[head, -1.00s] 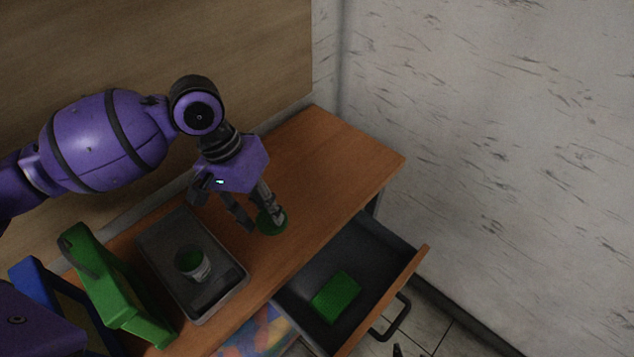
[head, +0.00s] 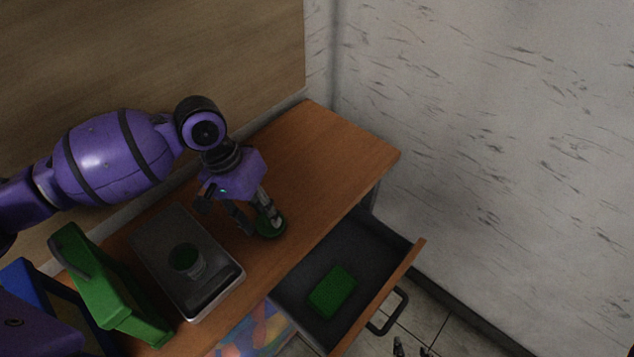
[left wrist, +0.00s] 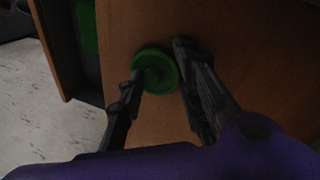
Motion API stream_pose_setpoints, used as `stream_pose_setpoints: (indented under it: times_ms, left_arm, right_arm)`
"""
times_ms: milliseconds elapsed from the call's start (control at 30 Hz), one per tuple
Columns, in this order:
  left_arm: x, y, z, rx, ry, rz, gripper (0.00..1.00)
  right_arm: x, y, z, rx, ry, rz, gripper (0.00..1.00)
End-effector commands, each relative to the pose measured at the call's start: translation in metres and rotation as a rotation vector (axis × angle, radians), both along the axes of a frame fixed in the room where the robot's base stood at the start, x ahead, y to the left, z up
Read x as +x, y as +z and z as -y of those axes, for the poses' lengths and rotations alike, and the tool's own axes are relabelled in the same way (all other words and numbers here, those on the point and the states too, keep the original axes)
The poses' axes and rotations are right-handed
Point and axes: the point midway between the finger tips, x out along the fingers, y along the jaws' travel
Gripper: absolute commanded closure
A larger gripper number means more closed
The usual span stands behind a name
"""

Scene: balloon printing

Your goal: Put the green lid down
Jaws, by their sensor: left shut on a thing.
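The green lid (head: 272,232) is a round disc at the tabletop, right of the grey tray. My left gripper (head: 263,229) points down and is shut on the lid. In the left wrist view the lid (left wrist: 156,66) shows between the fingers (left wrist: 160,62), with the tabletop behind it. I cannot tell whether the lid touches the wood.
The grey tray (head: 214,305) lies left of the lid. A green frame-like object (head: 118,292) and a blue one (head: 24,272) stand farther left. The open drawer (head: 376,246) holds a green block (head: 332,291). The wooden tabletop (head: 325,150) is clear toward the back right.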

Motion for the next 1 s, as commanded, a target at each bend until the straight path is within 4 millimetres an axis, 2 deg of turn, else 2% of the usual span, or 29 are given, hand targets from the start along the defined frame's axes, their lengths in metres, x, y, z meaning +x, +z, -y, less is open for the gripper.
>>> stream_pose_setpoints:
  times_ms: [267,300,400,800,900,1000]
  left_arm:
    - [-0.001,-0.007,0.000,0.000,0.002,-0.001,0.76]
    - [-0.001,-0.007,0.000,0.001,0.001,-0.002,0.62]
    - [-0.001,-0.008,0.000,0.001,0.001,-0.003,0.49]
    - [-0.001,-0.005,-0.001,0.002,0.001,-0.003,0.49]
    - [-0.001,0.004,-0.001,0.001,-0.001,-0.003,0.49]
    - [0.002,0.024,-0.006,0.002,0.002,0.002,0.49]
  right_arm:
    - [0.000,0.000,-0.003,0.004,0.003,-0.001,0.60]
    - [-0.001,0.000,-0.003,0.005,0.003,-0.002,0.60]
    - [-0.001,0.000,-0.003,0.006,0.002,-0.003,0.60]
    - [-0.001,-0.001,-0.005,0.010,-0.004,-0.004,0.60]
    - [-0.004,-0.004,-0.005,0.010,-0.006,-0.009,0.60]
    - [0.000,0.001,-0.004,0.009,-0.007,0.001,0.60]
